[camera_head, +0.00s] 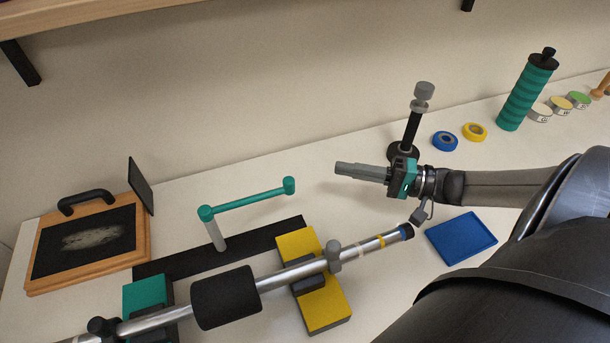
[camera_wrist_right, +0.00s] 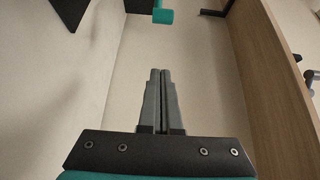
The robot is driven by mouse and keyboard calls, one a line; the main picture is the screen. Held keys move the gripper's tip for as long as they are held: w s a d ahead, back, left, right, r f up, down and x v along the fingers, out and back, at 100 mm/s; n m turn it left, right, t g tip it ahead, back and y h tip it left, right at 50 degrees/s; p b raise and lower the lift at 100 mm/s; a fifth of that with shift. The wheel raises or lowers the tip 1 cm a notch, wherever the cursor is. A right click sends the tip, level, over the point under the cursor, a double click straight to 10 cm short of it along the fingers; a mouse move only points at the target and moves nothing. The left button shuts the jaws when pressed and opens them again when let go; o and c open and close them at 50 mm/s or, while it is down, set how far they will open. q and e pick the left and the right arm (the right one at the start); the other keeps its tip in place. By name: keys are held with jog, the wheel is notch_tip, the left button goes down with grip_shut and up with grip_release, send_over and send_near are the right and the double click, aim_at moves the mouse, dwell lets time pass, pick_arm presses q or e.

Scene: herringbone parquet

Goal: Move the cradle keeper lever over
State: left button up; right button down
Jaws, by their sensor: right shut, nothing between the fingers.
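The cradle keeper lever (camera_head: 248,200) is a teal bar on a grey post, with a teal knob at its right end. It stands on a black base strip (camera_head: 262,235) behind a metal tube (camera_head: 290,274) that lies in the cradle. The lever's teal end also shows at the top of the right wrist view (camera_wrist_right: 162,15), ahead of the fingers and apart from them. My right gripper (camera_head: 340,169) is shut and empty, to the right of the lever's knob, with its fingers pointing left. My left gripper is not in view.
The tube rests on teal (camera_head: 146,292) and yellow (camera_head: 322,305) blocks. A wooden framed board (camera_head: 140,262) stands at left. A black stand (camera_head: 411,130), tape rolls (camera_head: 445,141), a teal bottle (camera_head: 525,98) and a blue tray (camera_head: 461,238) are at right. The wall is behind.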

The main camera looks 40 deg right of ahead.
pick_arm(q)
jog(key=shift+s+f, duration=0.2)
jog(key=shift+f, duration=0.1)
pick_arm(e)
jog(key=w+a, duration=0.3)
jog(key=a, duration=0.5)
jog(key=shift+w+a, duration=0.35)
jog(key=shift+w, duration=0.05)
